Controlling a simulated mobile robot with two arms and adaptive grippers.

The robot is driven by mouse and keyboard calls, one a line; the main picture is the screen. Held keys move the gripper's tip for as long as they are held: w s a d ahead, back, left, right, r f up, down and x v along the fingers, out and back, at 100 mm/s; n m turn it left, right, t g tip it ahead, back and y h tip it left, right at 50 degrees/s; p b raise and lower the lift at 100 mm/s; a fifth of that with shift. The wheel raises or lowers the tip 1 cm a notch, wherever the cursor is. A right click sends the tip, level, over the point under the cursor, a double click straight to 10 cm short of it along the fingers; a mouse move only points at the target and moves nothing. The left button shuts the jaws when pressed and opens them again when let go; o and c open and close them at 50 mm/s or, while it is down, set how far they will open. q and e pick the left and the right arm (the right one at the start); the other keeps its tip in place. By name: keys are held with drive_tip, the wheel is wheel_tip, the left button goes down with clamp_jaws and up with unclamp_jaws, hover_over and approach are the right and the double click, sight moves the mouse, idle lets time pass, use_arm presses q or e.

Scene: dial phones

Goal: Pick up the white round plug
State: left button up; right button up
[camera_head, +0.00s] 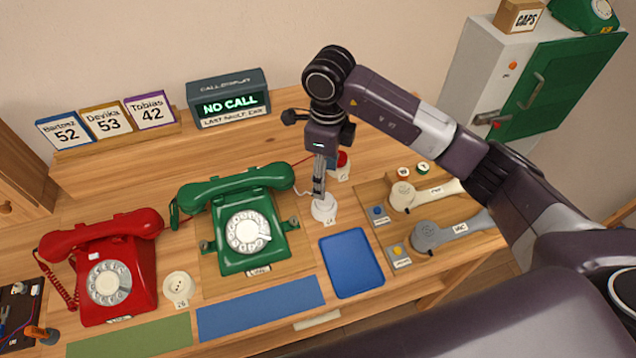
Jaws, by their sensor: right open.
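My right gripper (319,190) points straight down right above a white round plug (323,208) on the wooden desk, to the right of the green phone. Its fingers are open and reach to the top of this plug. I cannot tell whether they touch it. A second white round piece (179,288) with a small label stands between the red phone and the green phone. My left gripper is not in view.
A green dial phone (245,228) and a red dial phone (105,275) stand on the desk (85,175). A blue tray (351,262) lies in front of the gripper. A board with handled tools (440,232) is to the right. A call display (229,100) stands behind.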

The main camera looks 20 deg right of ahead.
sight(325, 200)
drive_tip(key=shift+w+d+f, duration=0.1)
drive_tip(key=shift+f, duration=0.5)
drive_tip(key=f+p, duration=0.1)
drive_tip(key=s+f+p, duration=0.1)
drive_tip(key=shift+a+f, duration=0.2)
drive_tip(key=shift+f, duration=0.1)
wheel_tip(325, 200, down, 3)
drive_tip(key=shift+w+r+p, duration=0.15)
drive_tip(key=shift+p, duration=0.25)
drive_tip(key=shift+f, duration=0.45)
drive_tip(key=c, duration=1)
drive_tip(key=shift+c, duration=0.5)
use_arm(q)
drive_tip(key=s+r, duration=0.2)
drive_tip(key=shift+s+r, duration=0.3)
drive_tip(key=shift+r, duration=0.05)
use_arm(e)
drive_tip(key=shift+w+r, duration=0.1)
drive_tip(key=shift+r, duration=0.05)
